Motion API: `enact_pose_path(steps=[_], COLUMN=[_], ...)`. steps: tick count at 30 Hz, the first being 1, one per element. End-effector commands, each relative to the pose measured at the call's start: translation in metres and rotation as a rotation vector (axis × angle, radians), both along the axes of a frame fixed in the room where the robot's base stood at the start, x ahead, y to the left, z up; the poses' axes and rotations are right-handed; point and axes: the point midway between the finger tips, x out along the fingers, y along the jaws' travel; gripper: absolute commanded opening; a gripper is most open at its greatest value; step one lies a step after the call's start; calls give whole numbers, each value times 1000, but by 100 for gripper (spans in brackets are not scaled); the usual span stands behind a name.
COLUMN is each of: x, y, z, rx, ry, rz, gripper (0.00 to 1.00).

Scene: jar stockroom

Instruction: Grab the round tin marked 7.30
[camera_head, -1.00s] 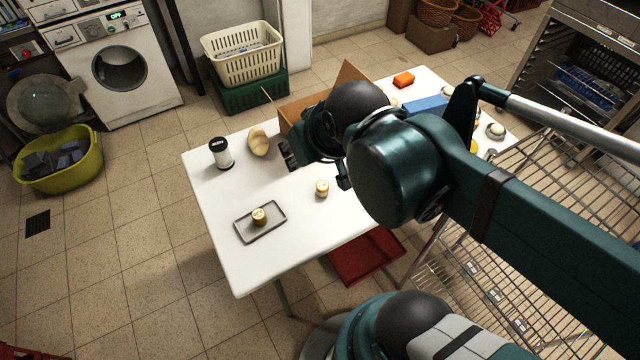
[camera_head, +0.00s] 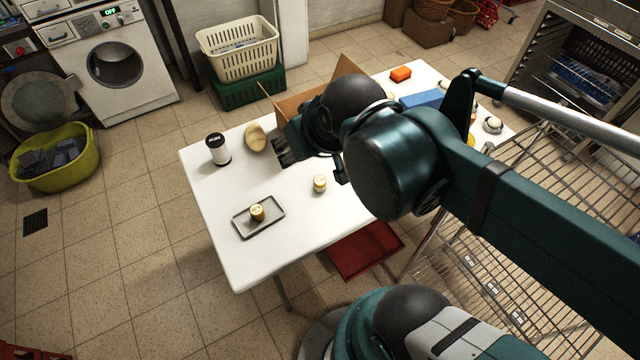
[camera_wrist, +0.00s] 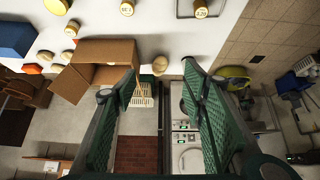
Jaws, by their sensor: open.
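Two small round tins with pale lids stand on the white table (camera_head: 230,265). One tin (camera_head: 257,212) sits on a grey tray (camera_head: 243,232); the other tin (camera_head: 320,183) stands directly on the table to its right. In the wrist view the tray tin (camera_wrist: 201,8) and the other tin (camera_wrist: 126,8) show at the top edge. Their lid marks are small, and I cannot tell surely which reads 7.30. My gripper (camera_head: 281,153) is above the table's far side, beyond both tins. In the wrist view its fingers (camera_wrist: 160,80) are spread, with nothing held.
A black-topped white jar (camera_head: 218,149) and a beige rounded object (camera_head: 255,137) stand left of my gripper. An open cardboard box (camera_head: 290,103) is behind it. A blue box (camera_head: 424,98) and an orange block (camera_head: 401,74) lie farther right. The table around the two tins is clear.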

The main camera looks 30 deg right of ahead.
Motion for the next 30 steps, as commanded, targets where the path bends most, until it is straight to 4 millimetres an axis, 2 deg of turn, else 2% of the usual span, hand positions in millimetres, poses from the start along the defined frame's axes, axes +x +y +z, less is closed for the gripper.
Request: enact_pose_path(steps=[13,30], x=[12,44], y=[-6,-28], z=[-11,-59], rx=[46,177], ry=[44,182], rz=[-88,-409], gripper=[43,43])
